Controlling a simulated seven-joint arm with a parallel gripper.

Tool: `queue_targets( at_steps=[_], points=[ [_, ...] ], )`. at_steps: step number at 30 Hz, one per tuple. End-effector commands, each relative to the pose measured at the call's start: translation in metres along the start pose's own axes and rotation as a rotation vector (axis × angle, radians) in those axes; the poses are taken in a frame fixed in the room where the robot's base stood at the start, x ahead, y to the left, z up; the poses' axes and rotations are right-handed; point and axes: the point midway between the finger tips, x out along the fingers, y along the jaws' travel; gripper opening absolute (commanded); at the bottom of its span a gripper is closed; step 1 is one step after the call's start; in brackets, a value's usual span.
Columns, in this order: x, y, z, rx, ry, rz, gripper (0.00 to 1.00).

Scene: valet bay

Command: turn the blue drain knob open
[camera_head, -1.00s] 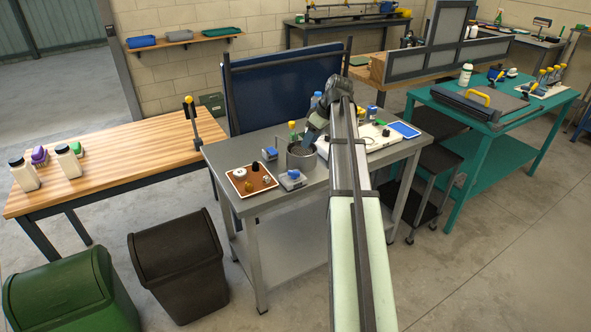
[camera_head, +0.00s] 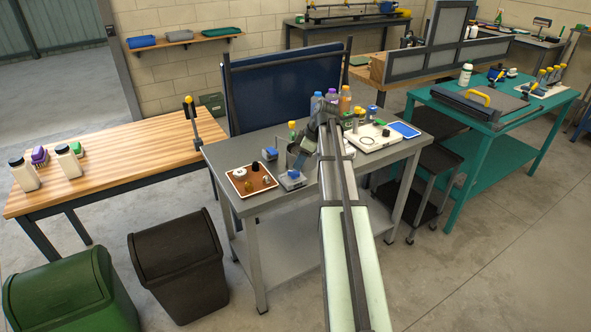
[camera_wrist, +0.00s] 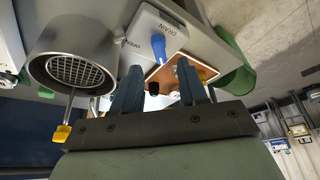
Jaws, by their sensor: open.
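The blue drain knob (camera_wrist: 158,46) sits on a light grey block (camera_wrist: 150,22) marked DRAIN, with OPEN lettered to the left of the knob. The knob also shows in the head view (camera_head: 293,173), low on the bench. Its long side points down in the wrist view, not toward the OPEN lettering. My gripper (camera_wrist: 159,66) is open, with one blue finger on each side below the knob. The knob lines up with the gap; I cannot tell whether it is between the fingertips. In the head view my gripper (camera_head: 297,160) is partly hidden by my wrist.
A steel cup with a grate inside (camera_wrist: 72,70) stands left of the block in the wrist view. A brown board with small knobs (camera_head: 246,190) lies left of it in the head view. Several bottles (camera_head: 331,98) and a white panel (camera_head: 378,140) are behind and to the right.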

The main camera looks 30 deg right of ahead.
Motion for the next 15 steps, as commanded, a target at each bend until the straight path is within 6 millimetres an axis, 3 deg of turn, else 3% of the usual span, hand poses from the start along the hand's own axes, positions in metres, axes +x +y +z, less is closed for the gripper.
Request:
queue_targets(
  at_steps=[6, 15],
  points=[
    [0.032, 0.000, 0.000, 0.001, 0.000, 0.000, 0.43],
    [0.049, 0.000, 0.000, 0.001, 0.000, 0.001, 0.43]
  ],
)
